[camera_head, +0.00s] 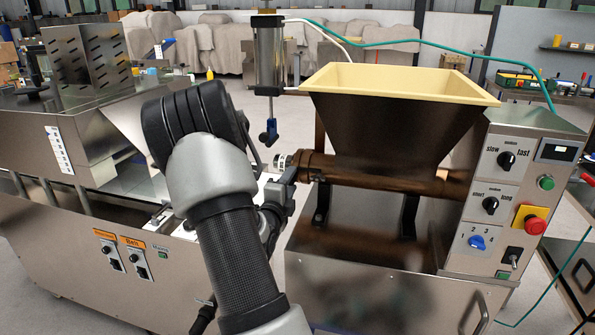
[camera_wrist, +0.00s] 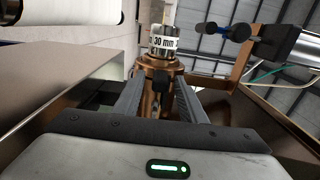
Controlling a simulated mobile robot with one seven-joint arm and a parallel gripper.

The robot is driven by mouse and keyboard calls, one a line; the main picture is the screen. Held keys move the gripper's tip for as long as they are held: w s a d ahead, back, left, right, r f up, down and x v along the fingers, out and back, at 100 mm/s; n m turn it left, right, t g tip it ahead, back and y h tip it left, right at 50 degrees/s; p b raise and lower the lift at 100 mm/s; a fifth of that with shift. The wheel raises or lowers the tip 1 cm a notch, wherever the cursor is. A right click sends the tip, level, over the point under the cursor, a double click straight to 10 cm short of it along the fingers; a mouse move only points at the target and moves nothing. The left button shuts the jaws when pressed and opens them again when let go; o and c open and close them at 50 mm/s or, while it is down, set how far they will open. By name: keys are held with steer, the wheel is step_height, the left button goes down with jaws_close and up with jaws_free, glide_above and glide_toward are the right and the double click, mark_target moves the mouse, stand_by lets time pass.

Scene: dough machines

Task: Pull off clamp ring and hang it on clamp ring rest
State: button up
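The clamp ring (camera_head: 304,164) is a copper-coloured band at the left end of the copper tube (camera_head: 390,177), just behind the steel nozzle (camera_head: 283,162). In the wrist view the nozzle (camera_wrist: 162,42) carries a "30 mm" label, with the copper ring (camera_wrist: 158,64) just below it. My gripper (camera_head: 287,178) is at this tube end, partly hidden by my arm. In the wrist view my gripper (camera_wrist: 159,88) has its fingers apart, one on each side of the copper part. I cannot tell whether they touch it. I cannot make out the clamp ring rest.
A cream-rimmed hopper (camera_head: 400,82) stands above the tube. A control panel (camera_head: 497,195) is at right. A vertical cylinder (camera_head: 268,60) with a blue-tipped rod hangs above the nozzle. A steel machine (camera_head: 85,150) stands at left, close to my arm.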

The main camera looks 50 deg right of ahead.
steer(key=shift+p, duration=0.45)
stand_by(0.3)
jaws_close()
stand_by(0.5)
